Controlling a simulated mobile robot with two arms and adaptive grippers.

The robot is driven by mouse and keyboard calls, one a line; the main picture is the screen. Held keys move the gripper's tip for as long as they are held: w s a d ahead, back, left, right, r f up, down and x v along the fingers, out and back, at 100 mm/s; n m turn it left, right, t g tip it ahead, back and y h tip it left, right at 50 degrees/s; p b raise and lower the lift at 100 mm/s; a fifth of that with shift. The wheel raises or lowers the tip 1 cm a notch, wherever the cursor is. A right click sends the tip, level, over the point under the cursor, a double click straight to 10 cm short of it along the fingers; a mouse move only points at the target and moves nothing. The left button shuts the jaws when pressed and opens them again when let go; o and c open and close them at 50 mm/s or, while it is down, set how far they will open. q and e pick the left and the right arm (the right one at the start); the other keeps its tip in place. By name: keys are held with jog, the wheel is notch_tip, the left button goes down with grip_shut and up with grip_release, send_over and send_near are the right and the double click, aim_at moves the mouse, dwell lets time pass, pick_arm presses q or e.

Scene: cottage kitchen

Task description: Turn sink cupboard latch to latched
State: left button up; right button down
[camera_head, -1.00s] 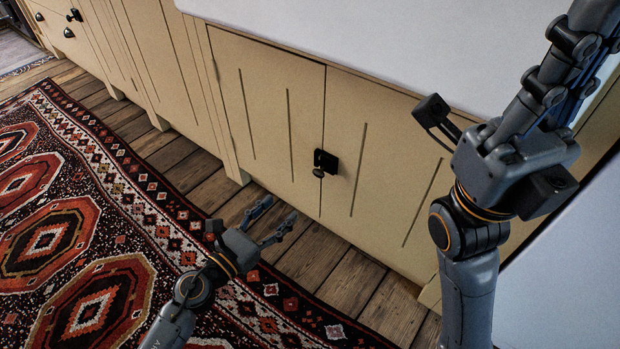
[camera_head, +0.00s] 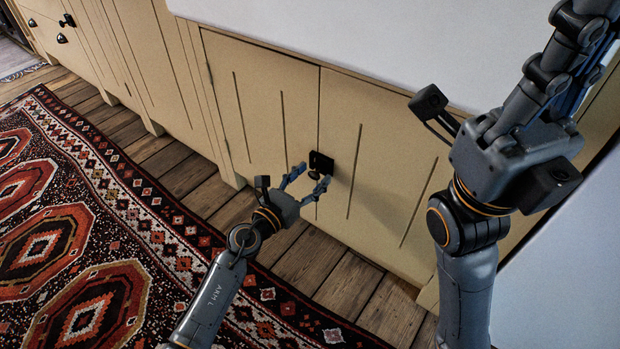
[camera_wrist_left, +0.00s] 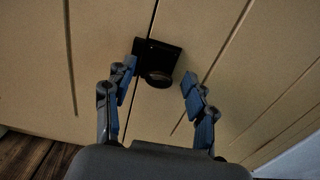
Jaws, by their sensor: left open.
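The sink cupboard (camera_head: 268,110) has two cream doors that look shut, with a dark seam between them. The black latch (camera_head: 321,161) sits across this seam, with a round knob on its plate. My left gripper (camera_head: 312,183) is open in front of the latch. In the left wrist view the latch (camera_wrist_left: 158,62) is between and just beyond the open fingertips (camera_wrist_left: 160,80); I cannot tell whether they touch it. My right gripper is at the right of the head view, its fingers pointing up out of the picture, so its tips are hidden.
A white sink front (camera_head: 350,40) juts out above the doors. A patterned red rug (camera_head: 90,240) lies on the plank floor (camera_head: 345,285). More cream cupboards (camera_head: 150,80) run off to the left. A pale surface (camera_head: 570,270) is at the right.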

pick_arm(q)
jog(key=c, duration=1.2)
jog(key=shift+o, duration=0.2)
